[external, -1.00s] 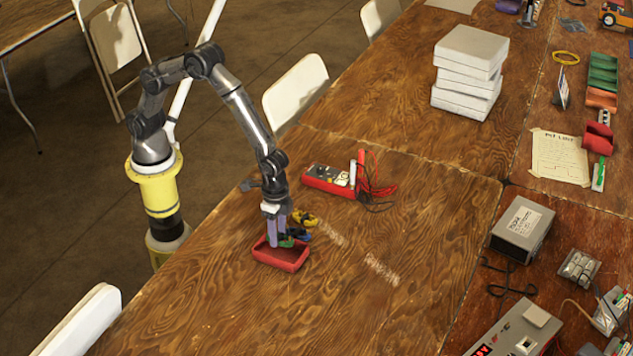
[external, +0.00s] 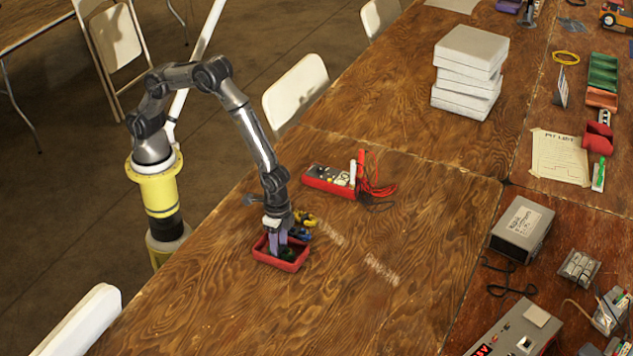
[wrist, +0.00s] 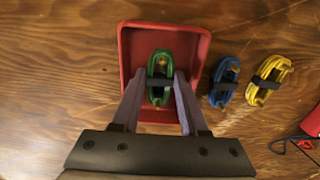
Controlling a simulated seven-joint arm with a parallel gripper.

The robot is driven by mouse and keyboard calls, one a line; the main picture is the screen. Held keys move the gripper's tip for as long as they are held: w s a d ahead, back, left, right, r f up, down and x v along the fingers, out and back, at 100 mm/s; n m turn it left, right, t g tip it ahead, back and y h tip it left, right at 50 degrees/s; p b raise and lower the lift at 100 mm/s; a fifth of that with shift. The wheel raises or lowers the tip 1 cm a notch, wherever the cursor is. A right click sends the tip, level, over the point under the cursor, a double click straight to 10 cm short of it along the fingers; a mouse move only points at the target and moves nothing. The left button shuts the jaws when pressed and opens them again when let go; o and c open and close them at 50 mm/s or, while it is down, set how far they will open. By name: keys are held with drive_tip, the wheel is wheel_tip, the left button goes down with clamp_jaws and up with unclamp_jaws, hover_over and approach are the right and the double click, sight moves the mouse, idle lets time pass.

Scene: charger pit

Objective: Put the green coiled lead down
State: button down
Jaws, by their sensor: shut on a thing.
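The green coiled lead (wrist: 160,77) has a dark band round its middle and is inside the outline of the red tray (wrist: 127,55) in the wrist view. My gripper (wrist: 160,84) is shut on the lead, with one finger on each side of it. In the external view my gripper (external: 280,252) points down into the red tray (external: 290,267), its fingertips below the rim. The lead is mostly hidden there by the fingers and tray wall. I cannot tell whether the lead touches the tray floor.
A blue coiled lead (wrist: 224,82) and a yellow one (wrist: 268,80) lie on the table just right of the tray. A red meter with wires (external: 330,180) lies further back. The wooden table front right of the tray is clear.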

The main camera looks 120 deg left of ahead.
drive_tip(key=c, duration=0.7)
unclamp_jaws()
drive_tip(key=s+a+r+t, duration=0.1)
drive_tip(key=s+r, duration=0.1)
drive_tip(key=r, duration=0.9)
drive_tip(key=s+a+r, duration=0.1)
drive_tip(key=s+r, duration=0.1)
drive_tip(key=r, duration=0.9)
drive_tip(key=s+a+r+t, duration=0.1)
drive_tip(key=s+r, duration=0.2)
drive_tip(key=s, duration=0.5)
drive_tip(key=s+a+r+t, duration=0.1)
drive_tip(key=s+r+t, duration=0.1)
drive_tip(key=s, duration=0.6)
drive_tip(key=s+a+r+t, duration=0.1)
drive_tip(key=s+r, duration=0.3)
drive_tip(key=s, duration=0.4)
drive_tip(key=shift+s+a+r+t, duration=0.1)
drive_tip(key=shift+t, duration=0.2)
